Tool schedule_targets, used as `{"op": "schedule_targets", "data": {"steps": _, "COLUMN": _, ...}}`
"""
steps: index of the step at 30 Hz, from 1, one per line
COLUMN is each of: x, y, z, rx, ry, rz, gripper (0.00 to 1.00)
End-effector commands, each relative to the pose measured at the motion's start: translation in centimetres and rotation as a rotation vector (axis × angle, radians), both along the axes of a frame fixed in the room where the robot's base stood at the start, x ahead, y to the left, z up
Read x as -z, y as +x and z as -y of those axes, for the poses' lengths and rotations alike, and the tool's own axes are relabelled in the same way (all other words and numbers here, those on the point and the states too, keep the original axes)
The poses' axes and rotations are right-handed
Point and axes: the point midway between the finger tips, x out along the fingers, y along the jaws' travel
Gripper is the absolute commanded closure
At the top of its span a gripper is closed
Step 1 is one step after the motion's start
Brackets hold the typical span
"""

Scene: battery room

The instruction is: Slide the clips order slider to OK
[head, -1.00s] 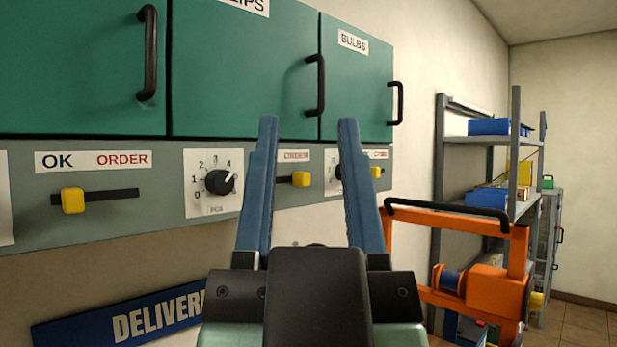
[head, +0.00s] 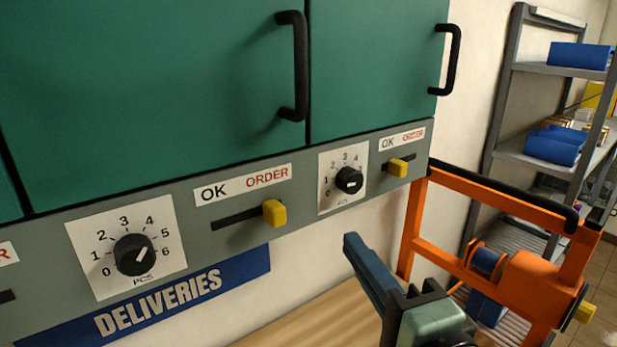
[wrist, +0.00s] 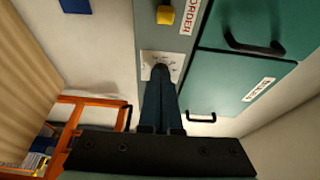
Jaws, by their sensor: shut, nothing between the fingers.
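The clips order slider is a yellow knob (head: 274,212) in a dark slot under the middle green cabinet. It sits at the right end of the slot, below the word ORDER; OK is to its left. In the wrist view the yellow knob (wrist: 165,15) is at the top edge. My gripper (head: 350,242) is shut and empty, in front of the panel, below and right of that slider in the head view. In the wrist view its blue fingertips (wrist: 160,72) overlap the white plate of the right-hand dial; contact cannot be told.
Dials (head: 134,254) and (head: 348,180) flank the slider. Another yellow slider (head: 398,167) is under the bulbs cabinet (head: 375,70). An orange frame (head: 500,210) with a black top bar stands close right of my gripper. Shelves (head: 550,150) are behind it.

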Motion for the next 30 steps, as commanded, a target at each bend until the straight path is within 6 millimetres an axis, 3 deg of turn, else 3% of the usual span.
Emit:
{"op": "schedule_targets", "data": {"steps": 14, "x": 0.0, "y": 0.4, "z": -0.1, "rx": -0.005, "ry": 0.014, "rz": -0.009, "gripper": 1.0}}
{"op": "schedule_targets", "data": {"steps": 20, "x": -0.3, "y": 3.2, "z": -1.1, "rx": -0.008, "ry": 0.015, "rz": -0.011, "gripper": 1.0}}
{"op": "schedule_targets", "data": {"steps": 30, "x": -0.2, "y": 9.8, "z": -3.3, "rx": -0.007, "ry": 0.012, "rz": -0.011, "gripper": 1.0}}
